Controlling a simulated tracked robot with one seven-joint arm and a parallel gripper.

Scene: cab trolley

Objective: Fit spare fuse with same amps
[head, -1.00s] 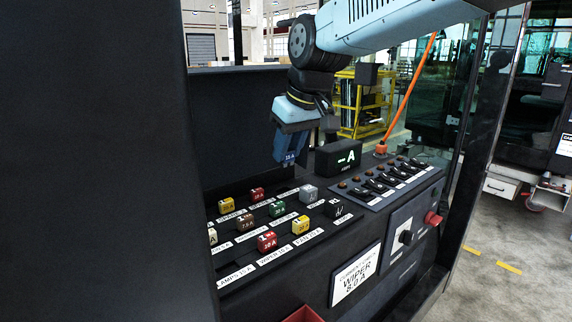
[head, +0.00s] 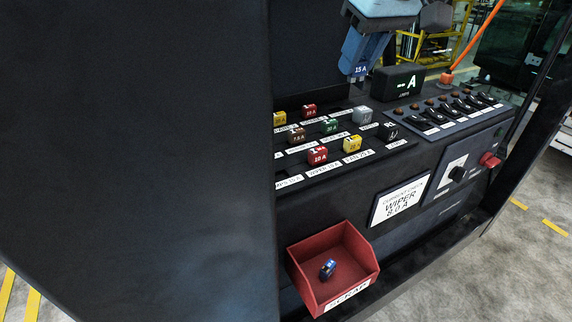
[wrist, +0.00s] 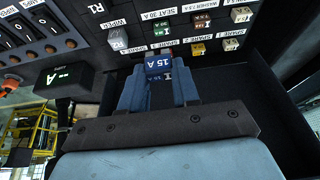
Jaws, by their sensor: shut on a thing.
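My gripper (head: 360,72) is shut on a blue fuse marked 15 A (wrist: 158,66). It holds the fuse above the back of the fuse panel (head: 290,178), left of the black display box (head: 397,83). Coloured fuses stand in rows on the panel. Brown (head: 297,135), green (head: 331,126) and silver (head: 365,115) fuses stand behind. Another red fuse (head: 309,111) is farther back.
A red scrap bin (head: 370,277) below the panel holds a small blue and dark piece (head: 328,268). A row of switches (head: 450,112) and a red knob (head: 490,160) are at right. A sign (head: 402,200) reads WIPER 8.0 A. A dark wall fills the left.

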